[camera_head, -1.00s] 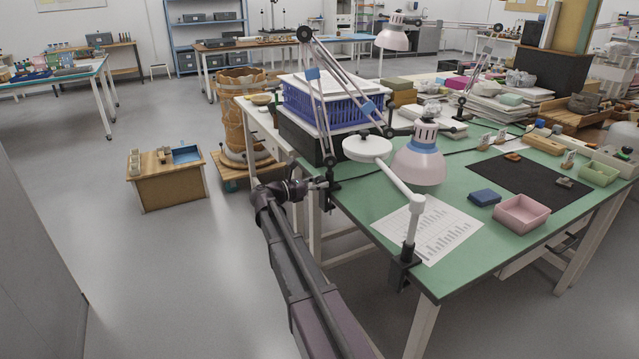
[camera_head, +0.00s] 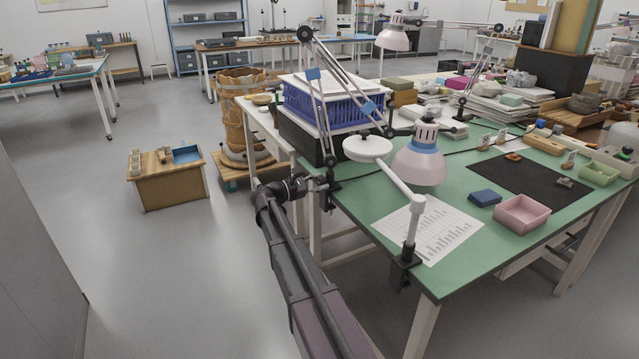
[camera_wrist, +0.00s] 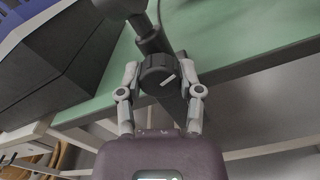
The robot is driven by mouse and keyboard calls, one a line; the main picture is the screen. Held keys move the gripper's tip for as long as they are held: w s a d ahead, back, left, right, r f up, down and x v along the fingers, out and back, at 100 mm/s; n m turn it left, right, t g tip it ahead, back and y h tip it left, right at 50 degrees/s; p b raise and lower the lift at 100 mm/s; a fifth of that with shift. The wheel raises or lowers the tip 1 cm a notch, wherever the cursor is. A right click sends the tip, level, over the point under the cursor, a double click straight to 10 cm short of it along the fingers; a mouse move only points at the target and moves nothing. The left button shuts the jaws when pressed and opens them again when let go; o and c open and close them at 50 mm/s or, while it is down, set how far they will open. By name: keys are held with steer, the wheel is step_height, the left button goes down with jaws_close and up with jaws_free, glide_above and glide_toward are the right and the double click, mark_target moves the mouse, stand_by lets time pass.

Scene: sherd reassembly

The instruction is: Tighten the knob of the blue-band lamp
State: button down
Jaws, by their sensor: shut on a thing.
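The blue-band lamp has a pinkish shade (camera_head: 420,165) with a blue ring. Its jointed arm (camera_head: 322,95) carries blue bands and rises from a dark clamp on the left edge of the green table. In the wrist view the clamp's round black knob (camera_wrist: 158,72) has a short white mark, tilted. My gripper (camera_wrist: 160,82) has its two fingers on either side of the knob and is shut on it. In the head view my gripper (camera_head: 322,184) is at the table edge beside the clamp, where the knob is too small to make out.
A white magnifier lamp (camera_head: 368,149) is clamped to the near edge of the green table (camera_head: 385,195). A blue crate (camera_head: 325,105) stands on a black box (camera_head: 305,138) close to the clamp. A pink tray (camera_head: 522,212) lies farther right.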

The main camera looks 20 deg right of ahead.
steer(key=shift+c, duration=1.3)
jaws_free()
steer(key=shift+d, duration=0.1)
steer(key=a, duration=1.2)
steer(key=shift+s, duration=0.2)
